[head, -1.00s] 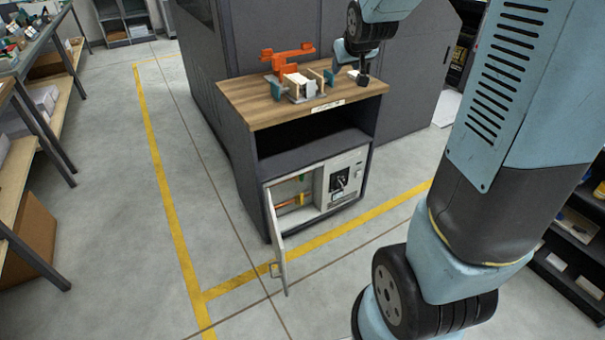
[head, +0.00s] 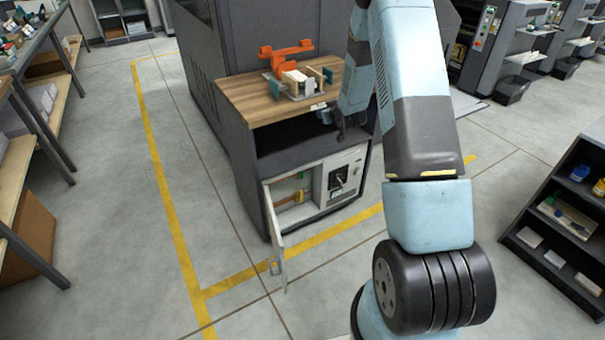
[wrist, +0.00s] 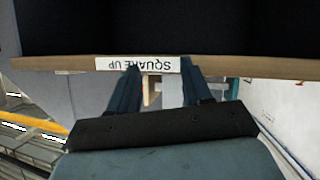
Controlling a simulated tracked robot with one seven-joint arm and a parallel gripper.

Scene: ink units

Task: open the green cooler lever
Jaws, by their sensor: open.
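The cabinet (head: 255,165) has its small door (head: 276,240) standing open at the lower front. Inside the opening a small green part (head: 300,176), probably the green cooler lever, shows above an orange lever (head: 292,198). Both are too small to read their exact position. My gripper (wrist: 162,80) is open and empty, in front of the cabinet's wooden top edge (wrist: 60,64). In the head view it hangs before the dark open shelf, above and right of the lever opening, and is partly hidden by my arm. The green lever is not clearly seen in the wrist view.
A grey panel with a black switch (head: 342,177) sits right of the opening. An orange fixture (head: 285,55) stands on the wooden top, which carries a "SQUARE UP" label (wrist: 137,64). The open door juts forward over the floor. Floor to the left is clear.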

